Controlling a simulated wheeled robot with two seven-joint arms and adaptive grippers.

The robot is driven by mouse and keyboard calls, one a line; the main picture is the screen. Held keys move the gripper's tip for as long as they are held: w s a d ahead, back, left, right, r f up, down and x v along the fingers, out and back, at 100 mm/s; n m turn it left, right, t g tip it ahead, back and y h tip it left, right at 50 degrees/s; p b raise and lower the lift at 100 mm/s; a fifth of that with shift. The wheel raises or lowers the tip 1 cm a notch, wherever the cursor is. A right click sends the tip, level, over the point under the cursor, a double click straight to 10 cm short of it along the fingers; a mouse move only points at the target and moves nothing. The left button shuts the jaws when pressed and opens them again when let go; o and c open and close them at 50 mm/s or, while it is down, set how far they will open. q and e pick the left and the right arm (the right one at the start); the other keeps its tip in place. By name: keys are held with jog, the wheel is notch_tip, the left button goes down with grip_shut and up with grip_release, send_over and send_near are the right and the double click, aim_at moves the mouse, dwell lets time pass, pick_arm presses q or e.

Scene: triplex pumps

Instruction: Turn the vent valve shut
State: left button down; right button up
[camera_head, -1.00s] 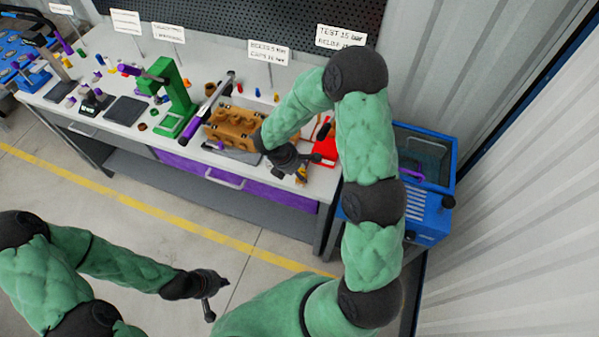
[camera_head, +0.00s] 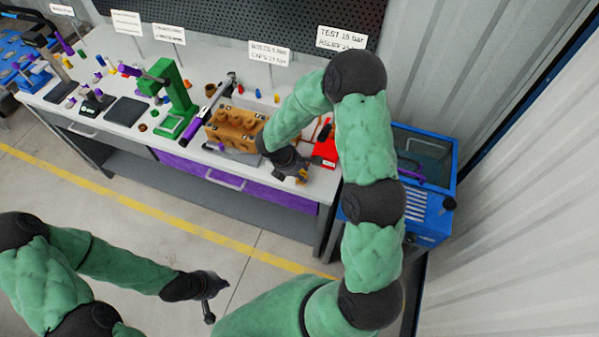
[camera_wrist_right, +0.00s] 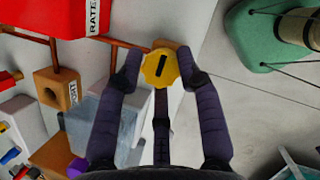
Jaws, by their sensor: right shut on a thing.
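The vent valve's yellow, many-sided knob (camera_wrist_right: 160,68) has a black bar mark on its face and shows at the upper middle of the right wrist view. The purple-grey fingers of my right gripper (camera_wrist_right: 162,82) are closed around it, with a fingertip on each side. In the head view my right gripper (camera_head: 297,172) is at the front right edge of the workbench, and the knob is largely hidden there. My left gripper (camera_head: 209,296) hangs low over the floor, away from the bench; its fingers are too small to judge.
A red box (camera_wrist_right: 50,15) and copper pipe (camera_wrist_right: 125,43) are close to the knob, with a small brown block (camera_wrist_right: 57,88) to the left. The brown pump block (camera_head: 235,128) sits left of my right gripper. A blue tank (camera_head: 428,165) stands right of the bench.

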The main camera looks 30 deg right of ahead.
jog(key=shift+s+d, duration=0.1)
jog(key=shift+s, duration=0.05)
jog(key=m+g, duration=0.1)
jog(key=m, duration=0.3)
jog(key=shift+f+g+b, duration=0.1)
jog(key=shift+g+b, duration=0.2)
jog(key=shift+g, duration=0.1)
jog(key=m+g+y, duration=0.1)
jog(key=m, duration=0.3)
jog(key=shift+d+m, duration=0.1)
jog(key=shift+m, duration=0.2)
jog(key=m+g+y, duration=0.1)
jog(key=m+y, duration=0.1)
jog(key=m, duration=0.2)
jog(key=shift+m, duration=0.3)
jog(key=m, duration=0.2)
jog(key=m+y, duration=0.1)
jog(key=m, duration=0.1)
jog(key=shift+f+g+y, duration=0.1)
jog(key=shift+g+y, duration=0.2)
jog(key=shift+m, duration=0.3)
jog(key=o, duration=1.1)
jog(key=shift+c, duration=0.2)
